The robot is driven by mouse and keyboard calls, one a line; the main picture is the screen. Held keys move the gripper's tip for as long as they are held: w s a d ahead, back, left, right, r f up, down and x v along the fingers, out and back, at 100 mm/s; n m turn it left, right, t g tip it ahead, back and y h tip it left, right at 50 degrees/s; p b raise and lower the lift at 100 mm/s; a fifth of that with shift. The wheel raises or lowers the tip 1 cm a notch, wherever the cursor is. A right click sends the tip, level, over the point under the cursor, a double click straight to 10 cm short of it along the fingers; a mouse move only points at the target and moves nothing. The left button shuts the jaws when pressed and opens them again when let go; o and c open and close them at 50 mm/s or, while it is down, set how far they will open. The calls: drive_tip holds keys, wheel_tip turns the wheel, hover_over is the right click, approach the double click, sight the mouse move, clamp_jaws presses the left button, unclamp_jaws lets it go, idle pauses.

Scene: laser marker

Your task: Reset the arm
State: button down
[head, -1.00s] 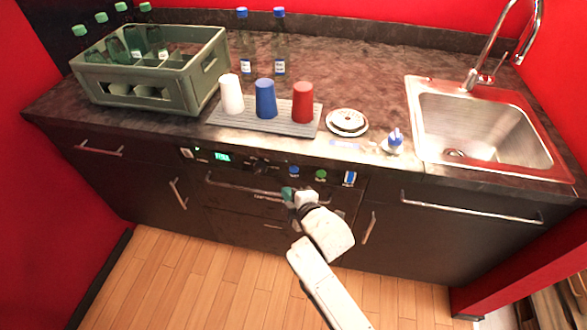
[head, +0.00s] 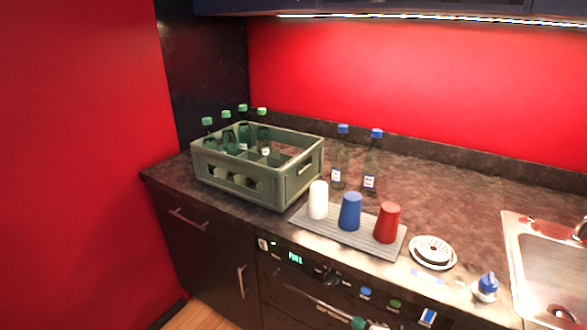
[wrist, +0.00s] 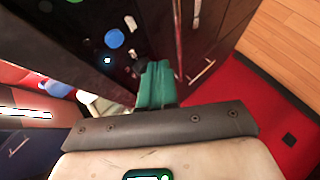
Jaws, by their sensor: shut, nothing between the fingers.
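My gripper shows in the wrist view (wrist: 156,84) as teal fingers that are closed together with nothing between them. In the head view only a bit of its teal tip (head: 358,323) shows at the bottom edge, in front of the oven front (head: 318,301). The rest of my arm is outside the head view. In the wrist view the dark cabinet fronts lie beyond the fingers; I cannot tell the exact gap between them and the gripper.
The counter (head: 455,190) holds a green crate (head: 282,180) with green-capped bottles, two blue-capped bottles (head: 371,165), and a grey mat (head: 335,233) with white (head: 318,200), blue (head: 350,212) and red (head: 387,223) cups. Plates (head: 433,252), a blue-topped item (head: 487,287) and the sink (head: 548,265) are right.

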drive_tip(key=s+d+m+g, duration=0.2)
drive_tip(key=s+m+g, duration=0.1)
drive_tip(key=s, duration=0.8)
drive_tip(key=s+d+f+m+g, duration=0.1)
drive_tip(key=s+d+m+g, duration=0.2)
drive_tip(key=s, duration=0.9)
drive_tip(key=s+d+m+g, duration=0.2)
drive_tip(key=s+m+g, duration=0.3)
drive_tip(key=s+m, duration=0.3)
drive_tip(key=s, duration=0.3)
drive_tip(key=shift+s+d+f+h, duration=0.15)
drive_tip(key=shift+s+d+h, duration=0.2)
drive_tip(key=shift+h, duration=0.05)
